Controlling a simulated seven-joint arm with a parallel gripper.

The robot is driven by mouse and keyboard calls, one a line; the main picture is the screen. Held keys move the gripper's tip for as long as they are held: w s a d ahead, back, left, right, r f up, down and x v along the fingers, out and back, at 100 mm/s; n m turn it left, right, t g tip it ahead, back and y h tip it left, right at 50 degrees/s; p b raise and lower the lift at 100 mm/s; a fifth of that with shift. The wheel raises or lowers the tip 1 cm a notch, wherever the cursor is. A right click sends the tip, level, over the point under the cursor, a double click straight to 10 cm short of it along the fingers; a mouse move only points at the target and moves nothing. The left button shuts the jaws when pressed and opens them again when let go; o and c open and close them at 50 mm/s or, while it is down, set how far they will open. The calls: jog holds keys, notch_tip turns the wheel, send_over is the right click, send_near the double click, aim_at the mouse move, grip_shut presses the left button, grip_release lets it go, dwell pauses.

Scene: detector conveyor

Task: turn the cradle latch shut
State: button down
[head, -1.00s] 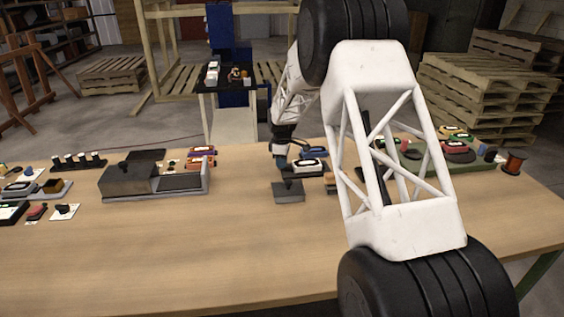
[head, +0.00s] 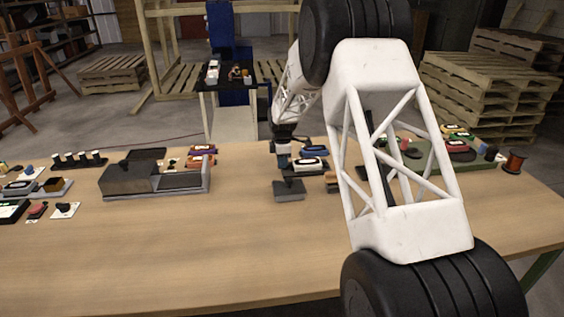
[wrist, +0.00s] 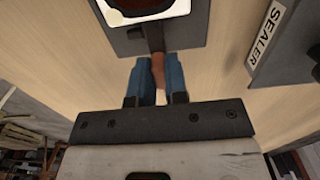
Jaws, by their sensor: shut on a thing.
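The cradle (head: 290,190) is a dark grey stand on the table, left of my large white arm link in the head view. In the wrist view the cradle's dark plate (wrist: 190,38) is at the top, with a white-rimmed, dark red round part on it. My gripper (wrist: 155,85) has blue fingers, shut on a brownish latch (wrist: 158,70) at the plate's near edge. In the head view my gripper (head: 283,160) is at the cradle, and the latch cannot be made out there. The latch is partly hidden between the fingers.
A dark box labelled SEALER (wrist: 285,40) stands to the right in the wrist view. In the head view, a grey lidded machine (head: 130,180) is on the left, and a green tray (head: 435,165) with small devices is on the right. The front table is clear.

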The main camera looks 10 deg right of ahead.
jog(key=c, duration=1.4)
grip_release()
jog(key=shift+r, duration=0.2)
jog(key=shift+r, duration=3.75)
